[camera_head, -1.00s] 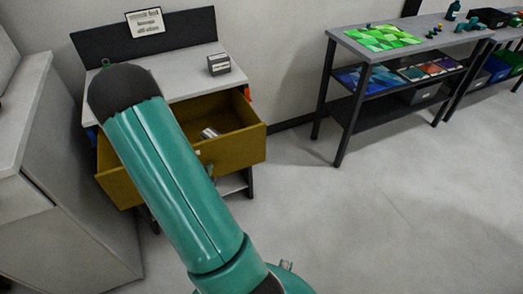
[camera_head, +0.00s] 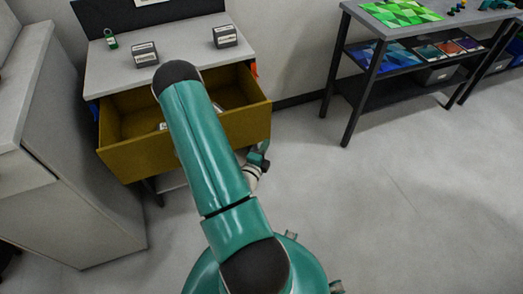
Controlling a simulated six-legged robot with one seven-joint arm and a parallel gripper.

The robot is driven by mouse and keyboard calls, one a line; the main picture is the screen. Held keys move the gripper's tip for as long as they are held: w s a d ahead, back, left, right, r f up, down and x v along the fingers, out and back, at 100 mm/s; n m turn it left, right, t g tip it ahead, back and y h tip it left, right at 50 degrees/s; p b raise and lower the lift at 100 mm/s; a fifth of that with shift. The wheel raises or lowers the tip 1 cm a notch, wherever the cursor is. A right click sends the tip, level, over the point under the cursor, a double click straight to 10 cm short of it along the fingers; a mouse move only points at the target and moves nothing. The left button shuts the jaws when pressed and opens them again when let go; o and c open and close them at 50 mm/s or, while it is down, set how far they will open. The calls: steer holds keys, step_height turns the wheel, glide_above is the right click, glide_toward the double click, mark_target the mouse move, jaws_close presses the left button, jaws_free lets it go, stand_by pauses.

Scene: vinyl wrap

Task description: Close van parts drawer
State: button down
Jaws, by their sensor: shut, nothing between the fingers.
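The mustard-yellow drawer (camera_head: 248,125) stands pulled out of a grey-topped cabinet (camera_head: 185,38) at the upper left. Its wide front faces me, and the inside shows on both sides of my arm. A small pale item lies inside, mostly hidden. My teal arm crosses in front of the drawer's middle and hides part of its front. My gripper (camera_head: 259,158) shows only in part, small and dark, just below and in front of the drawer front's right half. It looks shut and empty. I cannot tell whether it touches the drawer.
A grey cabinet (camera_head: 75,190) stands close on the left. A dark-legged shelf table (camera_head: 358,80) stands at the right. The floor (camera_head: 400,210) between is clear.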

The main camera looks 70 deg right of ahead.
mark_target(269, 122)
steer(key=shift+w+d, duration=0.5)
steer(key=shift+d, duration=0.75)
steer(key=shift+w+d, duration=0.5)
steer(key=shift+d, duration=0.7)
steer(key=shift+w+d, duration=0.5)
steer(key=shift+d, duration=0.75)
steer(key=shift+d, duration=0.15)
